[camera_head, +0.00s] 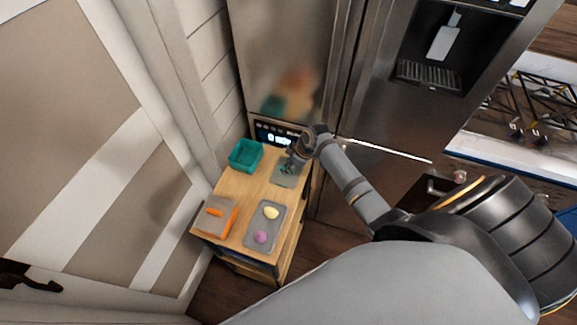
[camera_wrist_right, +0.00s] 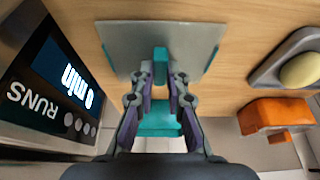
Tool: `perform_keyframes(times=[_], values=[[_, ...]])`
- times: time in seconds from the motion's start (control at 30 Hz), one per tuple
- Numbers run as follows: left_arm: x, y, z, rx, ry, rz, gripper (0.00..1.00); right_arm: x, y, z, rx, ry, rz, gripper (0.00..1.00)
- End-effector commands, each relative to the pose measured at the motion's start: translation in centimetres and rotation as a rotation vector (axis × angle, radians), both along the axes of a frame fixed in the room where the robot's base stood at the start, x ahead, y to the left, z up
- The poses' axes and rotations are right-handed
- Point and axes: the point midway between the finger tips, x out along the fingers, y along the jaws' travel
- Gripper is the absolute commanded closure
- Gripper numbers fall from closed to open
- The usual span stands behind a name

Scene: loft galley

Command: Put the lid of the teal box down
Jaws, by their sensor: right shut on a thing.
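The teal box (camera_head: 245,155) stands open-topped at the back left of the small wooden table, and part of it shows below the fingers in the right wrist view (camera_wrist_right: 158,122). Its lid (camera_head: 284,180) is a flat grey plate with teal edges and a teal handle, to the right of the box. In the right wrist view the lid (camera_wrist_right: 200,42) spans the top middle. My right gripper (camera_wrist_right: 160,72) is shut on the lid's handle; in the head view the gripper (camera_head: 291,165) hides part of the lid. I cannot tell whether the lid touches the table. My left gripper is out of view.
An orange box (camera_head: 230,222) with a grey lid sits at the table's front left. A grey tray (camera_head: 277,233) holds a yellow piece (camera_head: 271,213) and a purple piece (camera_head: 261,237). A black device with a display (camera_head: 275,135) stands at the back, before the steel fridge (camera_head: 285,55).

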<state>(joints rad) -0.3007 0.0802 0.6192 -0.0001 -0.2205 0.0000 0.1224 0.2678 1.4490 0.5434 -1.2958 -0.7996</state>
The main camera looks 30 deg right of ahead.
Motion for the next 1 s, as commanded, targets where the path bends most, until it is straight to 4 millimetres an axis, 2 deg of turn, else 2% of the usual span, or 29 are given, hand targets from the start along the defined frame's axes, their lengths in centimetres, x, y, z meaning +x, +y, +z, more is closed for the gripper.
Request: perform_keyframes(times=[0.13, 0.17, 0.3, 0.67, 0.77, 1.0], values=[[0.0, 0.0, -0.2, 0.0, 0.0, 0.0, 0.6, 0.0, 0.0, -0.4, 0.0, 0.0, 0.0, 1.0], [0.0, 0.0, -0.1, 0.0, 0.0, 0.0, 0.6, 0.0, 0.0, -0.3, 0.0, 0.0, 0.0, 0.82], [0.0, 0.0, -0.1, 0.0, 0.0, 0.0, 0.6, 0.0, 0.0, -0.2, 0.0, 0.0, 0.0, 0.63], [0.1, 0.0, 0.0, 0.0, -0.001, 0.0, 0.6, -0.1, -0.2, 0.3, -0.001, -0.001, -0.001, 0.63], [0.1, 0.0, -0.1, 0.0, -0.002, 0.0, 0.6, -0.5, -0.7, 1.8, -0.004, -0.003, -0.001, 0.63], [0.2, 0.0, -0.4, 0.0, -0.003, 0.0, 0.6, -2.2, -2.2, 7.2, -0.006, -0.003, 0.0, 0.63]])
